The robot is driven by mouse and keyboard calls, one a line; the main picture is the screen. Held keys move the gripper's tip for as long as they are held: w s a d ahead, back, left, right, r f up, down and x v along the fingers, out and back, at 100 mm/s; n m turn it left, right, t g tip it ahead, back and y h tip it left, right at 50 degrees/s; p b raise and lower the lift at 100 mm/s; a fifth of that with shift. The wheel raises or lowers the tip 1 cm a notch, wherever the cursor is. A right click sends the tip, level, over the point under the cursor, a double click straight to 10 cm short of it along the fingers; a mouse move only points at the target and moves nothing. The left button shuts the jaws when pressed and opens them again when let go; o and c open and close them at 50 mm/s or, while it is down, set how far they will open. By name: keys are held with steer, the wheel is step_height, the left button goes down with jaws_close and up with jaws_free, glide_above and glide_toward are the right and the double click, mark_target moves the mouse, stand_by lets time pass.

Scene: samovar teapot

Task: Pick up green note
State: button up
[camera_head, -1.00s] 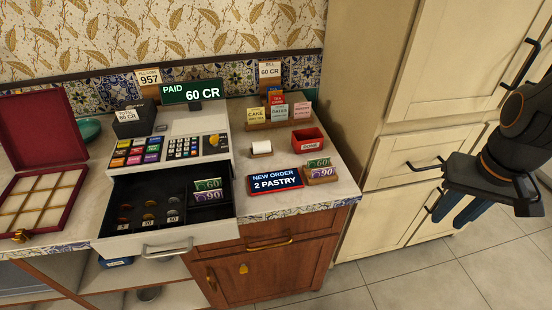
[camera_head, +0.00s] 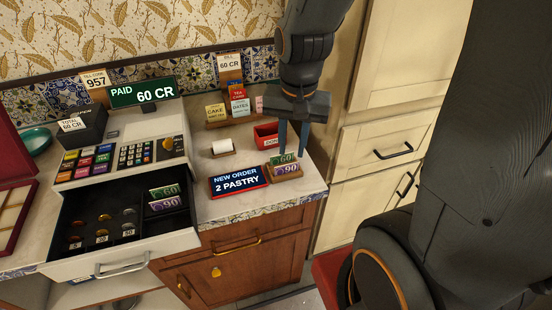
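A green note marked 60 (camera_head: 283,159) stands in a small wooden holder (camera_head: 285,177) on the counter, behind a purple note marked 90 (camera_head: 286,169). Another green note marked 60 (camera_head: 165,191) stands in the open till drawer, behind a purple 90 note (camera_head: 165,203). My gripper (camera_head: 293,143) points down just above and behind the holder's green note. Its two blue fingers are apart, with nothing seen between them. Whether the fingertips touch the note cannot be told.
A red box (camera_head: 266,136) stands just left of my fingers, with a card rack (camera_head: 230,122) behind it. The order sign (camera_head: 238,181) stands left of the holder. The open drawer (camera_head: 120,245) juts out over the counter front.

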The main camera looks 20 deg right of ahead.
mark_target(282, 160)
steer(key=shift+w+a+f+m+g, duration=0.15)
steer(key=shift+w+f+m, duration=0.6)
steer(key=shift+m, duration=1.3)
steer(key=shift+w+f+m+g, duration=0.3)
steer(key=shift+w+m, duration=0.9)
steer(key=shift+m, duration=0.9)
steer(key=shift+w+a+f+m+g, duration=0.1)
steer(key=shift+w+f+m, duration=0.7)
steer(key=shift+m, duration=1.25)
steer(key=shift+w+d+f+p, duration=0.15)
steer(key=shift+f+p, duration=0.15)
steer(key=shift+f, duration=0.5)
steer(key=shift+w+f+p, duration=0.2)
steer(key=shift+f+p, duration=0.05)
steer(key=shift+f, duration=0.6)
steer(key=shift+w+d+f+p, duration=0.15)
steer(key=shift+f+p, duration=0.15)
steer(key=shift+f, duration=0.5)
steer(key=shift+a, duration=0.1)
jaws_close()
